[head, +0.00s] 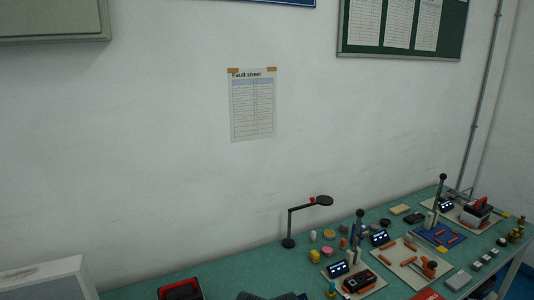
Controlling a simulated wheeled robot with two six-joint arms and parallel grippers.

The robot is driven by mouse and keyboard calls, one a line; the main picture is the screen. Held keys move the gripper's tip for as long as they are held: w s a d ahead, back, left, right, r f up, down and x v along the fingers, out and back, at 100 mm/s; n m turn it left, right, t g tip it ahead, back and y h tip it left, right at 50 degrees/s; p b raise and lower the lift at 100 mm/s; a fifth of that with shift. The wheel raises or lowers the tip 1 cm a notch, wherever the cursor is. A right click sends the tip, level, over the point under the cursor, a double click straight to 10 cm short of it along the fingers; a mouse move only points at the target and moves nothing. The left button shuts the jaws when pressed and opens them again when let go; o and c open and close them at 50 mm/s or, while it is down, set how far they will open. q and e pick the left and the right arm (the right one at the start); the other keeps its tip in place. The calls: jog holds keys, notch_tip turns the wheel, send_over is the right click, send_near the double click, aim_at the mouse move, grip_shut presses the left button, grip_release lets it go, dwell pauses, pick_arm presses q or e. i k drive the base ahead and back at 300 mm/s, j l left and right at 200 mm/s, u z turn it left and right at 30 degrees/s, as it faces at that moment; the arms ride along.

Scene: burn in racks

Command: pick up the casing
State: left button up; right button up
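I cannot tell which item is the casing from this distance. One box-like candidate is a small light grey block (458,280) lying near the table's front edge at the right. Another is a black piece with orange parts (359,281) on a pale board at the bottom. Neither of my grippers can be made out in the head view, so nothing is seen held.
The green table (225,276) runs along the wall, crowded with small parts at the right. A black lamp (290,226) stands at the back. A blue board (438,237) and lever posts stand further right. A red-and-black item (180,290) is at the bottom left.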

aim_at(476, 212)
jog(key=k+l+z, duration=0.2)
jog(key=z, duration=0.2)
jog(key=l+z, duration=0.2)
jog(key=z, duration=0.25)
jog(key=l+z, duration=0.25)
jog(key=z, duration=0.15)
jog(key=l+z, duration=0.25)
jog(key=z, duration=0.2)
jog(key=i+l+z, duration=0.15)
jog(key=z, duration=0.15)
jog(key=i+l+z, duration=0.1)
jog(key=i+z, duration=0.2)
jog(key=i, duration=1.05)
jog(key=i+j+u, duration=0.15)
jog(key=i, duration=2)
jog(key=i+l+u, duration=0.15)
jog(key=i, duration=0.95)
jog(key=i+u, duration=0.2)
jog(key=i, duration=0.4)
jog(key=i+l+u, duration=0.2)
jog(key=i, duration=0.4)
jog(key=i+u, duration=0.2)
jog(key=u, duration=0.15)
jog(key=i+u, duration=0.2)
jog(key=u, duration=0.2)
jog(key=i+l+u, duration=0.2)
jog(key=u, duration=0.15)
